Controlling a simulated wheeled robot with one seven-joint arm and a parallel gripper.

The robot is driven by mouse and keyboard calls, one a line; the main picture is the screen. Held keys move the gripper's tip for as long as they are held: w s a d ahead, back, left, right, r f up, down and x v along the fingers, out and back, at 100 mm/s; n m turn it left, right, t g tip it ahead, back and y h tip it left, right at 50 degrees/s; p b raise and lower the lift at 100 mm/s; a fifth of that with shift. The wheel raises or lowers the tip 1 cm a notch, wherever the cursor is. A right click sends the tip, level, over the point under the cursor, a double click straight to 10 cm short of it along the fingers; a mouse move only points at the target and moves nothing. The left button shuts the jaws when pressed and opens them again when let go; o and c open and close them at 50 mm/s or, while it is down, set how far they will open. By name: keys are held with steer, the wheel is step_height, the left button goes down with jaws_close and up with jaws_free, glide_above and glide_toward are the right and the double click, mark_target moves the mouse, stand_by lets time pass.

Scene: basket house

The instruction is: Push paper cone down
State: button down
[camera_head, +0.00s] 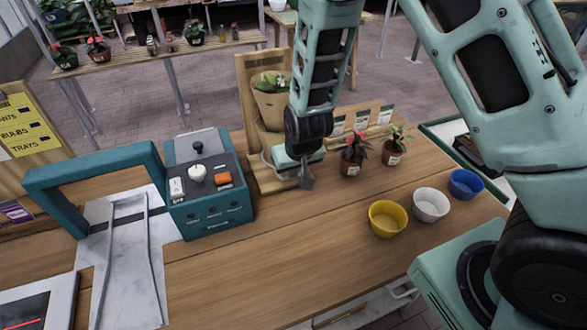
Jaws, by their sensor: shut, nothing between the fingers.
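A tan paper cone (272,108) with a green plant in its top stands in a wooden stand (247,75) at the back of the table. Part of the cone is hidden by my arm. My gripper (306,183) points down in front of the stand, to the right of the cone's lower part. It is shut and empty. Whether it touches the stand is hard to tell.
A teal machine (215,222) with switches stands left of the stand. Two potted plants (353,158) (393,155) stand to the right. Yellow (388,220), white (431,207) and blue bowls (465,185) sit at the right. The table's front middle is clear.

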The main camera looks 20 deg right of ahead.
step_height(320, 180, down, 5)
steer(key=b, duration=0.3)
steer(key=shift+r+b, duration=0.15)
steer(key=shift+b, duration=0.2)
steer(key=shift+s, duration=0.15)
